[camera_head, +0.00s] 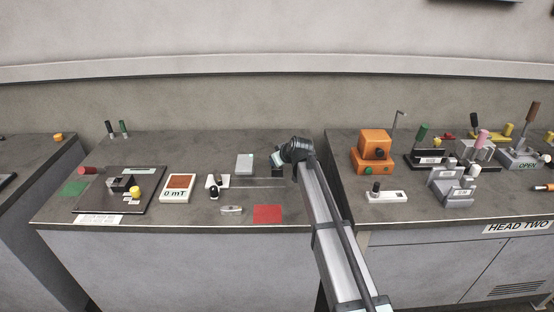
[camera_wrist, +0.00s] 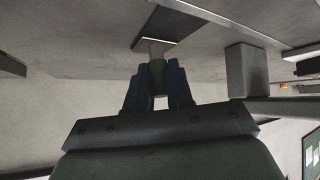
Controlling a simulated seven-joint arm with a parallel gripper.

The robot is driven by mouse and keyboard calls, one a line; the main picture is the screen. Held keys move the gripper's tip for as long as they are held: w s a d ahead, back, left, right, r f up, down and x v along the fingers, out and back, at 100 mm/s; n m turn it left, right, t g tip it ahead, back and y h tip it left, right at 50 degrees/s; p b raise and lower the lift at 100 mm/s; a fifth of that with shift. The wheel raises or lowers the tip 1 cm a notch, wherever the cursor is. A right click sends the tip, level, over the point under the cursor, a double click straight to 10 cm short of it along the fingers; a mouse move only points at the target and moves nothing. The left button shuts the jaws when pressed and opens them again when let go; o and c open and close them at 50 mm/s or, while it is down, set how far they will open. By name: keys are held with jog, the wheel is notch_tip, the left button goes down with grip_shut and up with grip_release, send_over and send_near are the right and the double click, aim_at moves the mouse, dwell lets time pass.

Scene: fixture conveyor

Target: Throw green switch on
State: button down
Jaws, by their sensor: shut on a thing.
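A grey box (camera_head: 244,164) stands just left of my gripper on the counter (camera_head: 150,150). A red mat (camera_head: 267,214) lies in front. A narrow gap separates this counter from the right one, where an orange box (camera_head: 372,148) stands. A grey post (camera_wrist: 245,70) rises near my fingers.

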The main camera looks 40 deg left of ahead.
jog(key=shift+s+d+f+t+y, duration=0.1)
jog(key=shift+s+d+t+y, duration=0.2)
jog(key=shift+t+y, duration=0.4)
jog(key=c, duration=1)
grip_release()
jog(key=shift+d, duration=0.1)
jog(key=v, duration=1.3)
jog(key=shift+s+d, duration=0.1)
jog(key=shift+d, duration=0.25)
